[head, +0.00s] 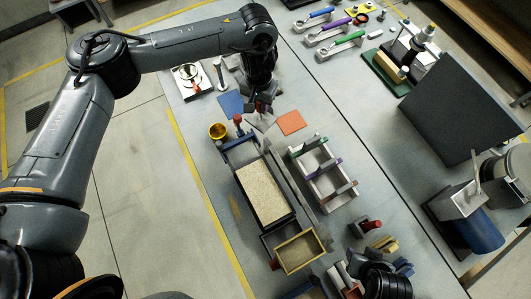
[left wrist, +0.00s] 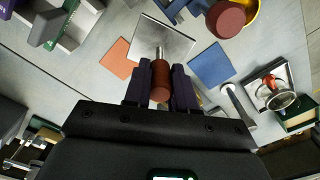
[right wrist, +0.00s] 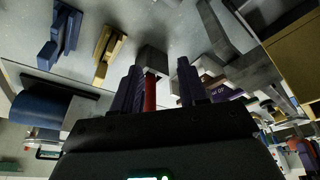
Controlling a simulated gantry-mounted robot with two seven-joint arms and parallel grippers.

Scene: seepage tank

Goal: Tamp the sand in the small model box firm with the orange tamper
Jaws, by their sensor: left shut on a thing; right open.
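My left gripper (head: 262,106) is shut on the orange-brown handle (left wrist: 160,80) of a tool, which I take for the tamper. Its metal shaft (left wrist: 159,52) points to a square grey plate (left wrist: 168,38); whether they are joined is unclear. It is held above the bench, beyond the sand tank's far end. A small box (head: 322,238) with a tan rim and a sand-coloured inside stands at the near end of the long sand-filled tank (head: 291,213). My right gripper (right wrist: 160,82) is open; a red-handled tool with a grey block (right wrist: 151,61) shows between its fingers, apparently ungripped.
An orange mat (head: 291,122) and a blue mat (head: 230,104) lie by the left gripper. A yellow cup (head: 217,131) stands left of the tank. A grey rack (head: 322,176) stands right of it. Blue and yellow blocks (head: 384,243) lie near the right gripper. A dark panel (head: 462,112) stands at right.

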